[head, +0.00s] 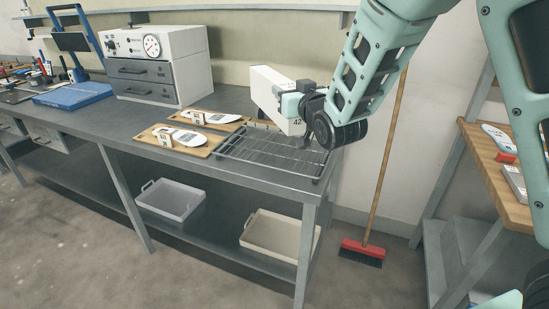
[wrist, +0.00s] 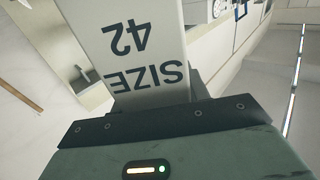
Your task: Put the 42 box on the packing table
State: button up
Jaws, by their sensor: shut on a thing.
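The 42 box (head: 270,92) is a white carton, held up above the right end of a grey workbench (head: 95,138). In the wrist view the box (wrist: 130,55) fills the upper middle, with "SIZE 42" printed on its near face, upside down. My gripper (head: 297,103) is shut on the box. In the wrist view the gripper's dark edge lies against the box's lower end; the fingertips are hidden. A wire rack (head: 275,152) lies on the bench below the box. I cannot tell which surface is the packing table.
Two wooden boards (head: 178,142) with insoles lie left of the rack. A white drawer unit (head: 155,60) stands farther left. Trays (head: 170,200) sit on the lower shelf. A broom (head: 362,250) leans at the wall. A wooden-topped table (head: 500,175) with items stands at right.

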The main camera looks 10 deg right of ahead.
notch_tip(320, 180, down, 11)
jog(key=shift+f, duration=0.1)
jog(key=o, duration=1.1)
jog(key=shift+c, duration=0.2)
jog(key=s+d+p, duration=0.1)
jog(key=s+p, duration=0.6)
jog(key=s, duration=0.4)
jog(key=shift+s+d, duration=0.35)
